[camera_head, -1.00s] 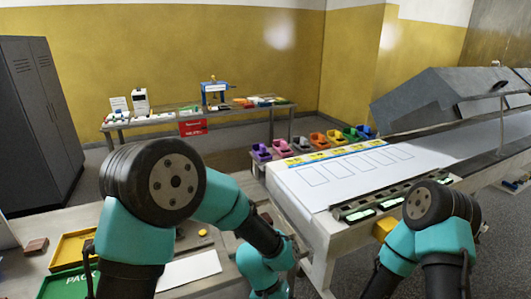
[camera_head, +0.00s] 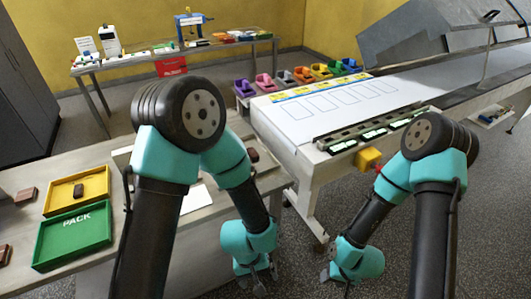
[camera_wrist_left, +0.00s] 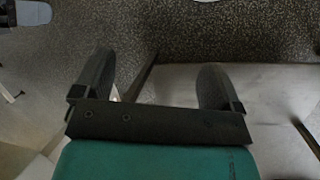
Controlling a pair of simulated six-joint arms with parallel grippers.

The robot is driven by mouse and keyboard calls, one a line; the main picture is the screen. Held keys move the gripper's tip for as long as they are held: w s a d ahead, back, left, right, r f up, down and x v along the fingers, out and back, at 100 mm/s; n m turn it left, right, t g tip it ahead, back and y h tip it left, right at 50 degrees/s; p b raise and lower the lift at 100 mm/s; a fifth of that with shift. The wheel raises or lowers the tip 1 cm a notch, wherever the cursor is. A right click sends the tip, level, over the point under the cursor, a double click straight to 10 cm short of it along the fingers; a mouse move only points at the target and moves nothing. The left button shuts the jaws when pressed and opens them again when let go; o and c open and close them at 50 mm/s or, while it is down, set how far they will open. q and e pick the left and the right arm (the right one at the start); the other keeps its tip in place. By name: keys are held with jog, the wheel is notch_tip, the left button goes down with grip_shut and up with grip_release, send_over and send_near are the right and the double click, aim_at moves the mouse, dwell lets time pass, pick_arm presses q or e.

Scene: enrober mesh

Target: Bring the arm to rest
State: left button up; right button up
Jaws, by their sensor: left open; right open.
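My left arm bends down in front of the near table, and its gripper (camera_head: 258,286) hangs low over the floor near the table's right end. In the left wrist view its two fingers (camera_wrist_left: 156,82) stand wide apart with nothing between them. The dark speckled floor and a pale surface show beyond them. My right arm bends down and inward below the conveyor, and its gripper (camera_head: 338,276) hangs low over the floor beside the left one. Its fingertips are small here, and I see nothing held in them. The two grippers are apart.
The near table carries a green PACK tray (camera_head: 45,251), a yellow tray (camera_head: 94,199) with a brown piece, and loose brown pieces. The white conveyor (camera_head: 287,124) with coloured bins behind it stands right. Floor between is clear.

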pick_arm(q)
jog(key=w+a+f+t, duration=0.1)
jog(key=a+f, duration=0.3)
jog(key=a, duration=0.6)
jog(key=w+a+f+t, duration=0.1)
jog(key=a+f, duration=0.4)
jog(key=a, duration=0.6)
jog(key=shift+f+t+h, duration=0.2)
jog(key=shift+t+h, duration=0.1)
jog(key=shift+t, duration=0.4)
